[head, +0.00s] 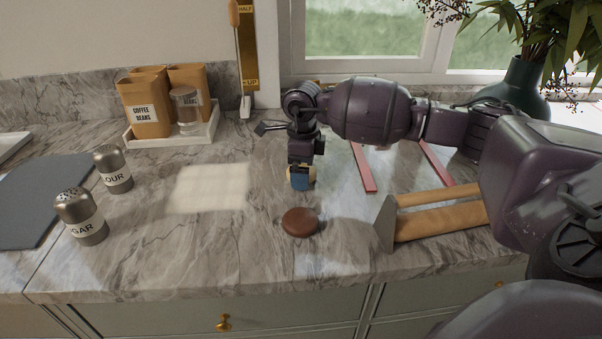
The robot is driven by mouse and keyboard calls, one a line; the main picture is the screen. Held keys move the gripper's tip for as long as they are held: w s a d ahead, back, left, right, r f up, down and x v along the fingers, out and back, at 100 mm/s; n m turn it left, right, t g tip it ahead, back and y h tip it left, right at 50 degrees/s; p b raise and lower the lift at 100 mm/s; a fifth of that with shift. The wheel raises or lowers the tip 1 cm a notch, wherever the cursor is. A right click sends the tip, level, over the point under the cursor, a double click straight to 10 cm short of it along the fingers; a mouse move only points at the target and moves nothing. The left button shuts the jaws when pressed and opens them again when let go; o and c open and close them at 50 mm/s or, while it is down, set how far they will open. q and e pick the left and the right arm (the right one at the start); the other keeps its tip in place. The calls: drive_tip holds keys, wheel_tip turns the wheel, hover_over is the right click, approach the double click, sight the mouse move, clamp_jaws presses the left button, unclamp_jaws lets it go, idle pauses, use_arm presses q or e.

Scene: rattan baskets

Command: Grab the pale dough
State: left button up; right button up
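My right arm reaches in from the right, and its gripper (301,180) points down at the counter, just behind a round brown disc (300,222). A small pale tan piece (312,173) shows beside and behind the blue fingertip. It may be the pale dough, but it is mostly hidden. I cannot tell whether the fingers are open or closed on it. The brown disc lies flat on the counter, apart from the gripper. My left gripper is not in view.
Two shakers, flour (113,170) and sugar (81,216), stand at left by a dark grey board (38,200). A white tray (205,132) holds coffee bags. A scraper (385,224) and a wooden roller-like piece (440,213) lie at right. A bright patch (210,188) marks clear counter.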

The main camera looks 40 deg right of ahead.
drive_tip(key=shift+c, duration=0.3)
drive_tip(key=c, duration=0.5)
drive_tip(key=shift+r, duration=0.1)
